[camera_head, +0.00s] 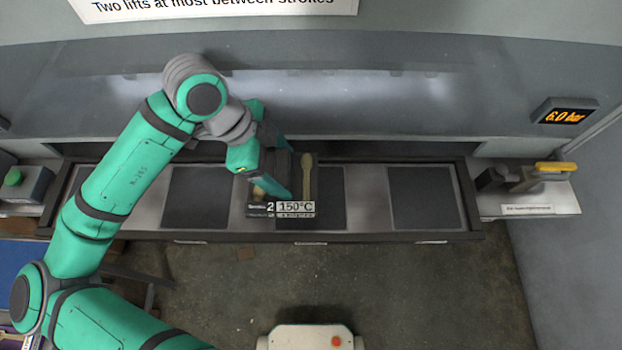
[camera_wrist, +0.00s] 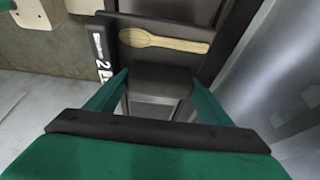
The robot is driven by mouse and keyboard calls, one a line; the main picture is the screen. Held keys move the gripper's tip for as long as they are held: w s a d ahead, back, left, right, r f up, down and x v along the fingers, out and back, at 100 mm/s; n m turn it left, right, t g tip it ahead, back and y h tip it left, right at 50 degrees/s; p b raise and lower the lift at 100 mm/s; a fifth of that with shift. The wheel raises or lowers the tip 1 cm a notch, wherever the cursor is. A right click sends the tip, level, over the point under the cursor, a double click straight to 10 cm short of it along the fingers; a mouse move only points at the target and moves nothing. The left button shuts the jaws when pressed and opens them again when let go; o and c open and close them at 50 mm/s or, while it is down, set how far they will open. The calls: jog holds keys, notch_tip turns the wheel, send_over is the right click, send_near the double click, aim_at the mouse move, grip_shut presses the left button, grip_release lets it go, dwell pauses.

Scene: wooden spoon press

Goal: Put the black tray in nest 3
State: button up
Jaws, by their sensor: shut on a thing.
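A second wooden piece on the tray is mostly hidden by my gripper. The tray's front plate (camera_head: 292,209) reads 2 and 150°C. My gripper (camera_head: 272,180) is shut on a dark block of the tray (camera_wrist: 160,78). The tray partly covers the middle square.
The bench has a raised dark rim (camera_head: 395,237). A grey press wall rises behind it. A yellow-handled lever (camera_head: 555,167) stands at the right end, a green button (camera_head: 14,177) at the left. The right square is clear. A display (camera_head: 564,115) reads 6.0 bar.

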aim_at(305, 171)
jog(key=d+f, duration=0.2)
jog(key=w+d+f, duration=0.1)
jog(key=d+f, duration=0.2)
jog(key=shift+w+d+f, duration=0.1)
jog(key=shift+d+f, duration=0.1)
jog(key=shift+f, duration=0.15)
jog(key=shift+a+x, duration=0.2)
jog(key=shift+x, duration=0.75)
jog(key=shift+a+x, duration=0.2)
jog(key=shift+x, duration=0.75)
jog(key=shift+w+f, duration=0.1)
jog(key=shift+f, duration=0.1)
jog(key=o, duration=0.9)
jog(key=shift+f, duration=0.1)
jog(key=o, duration=0.4)
jog(key=shift+w, duration=0.1)
jog(key=shift+r, duration=0.25)
jog(key=v, duration=1.2)
jog(key=shift+f, duration=0.1)
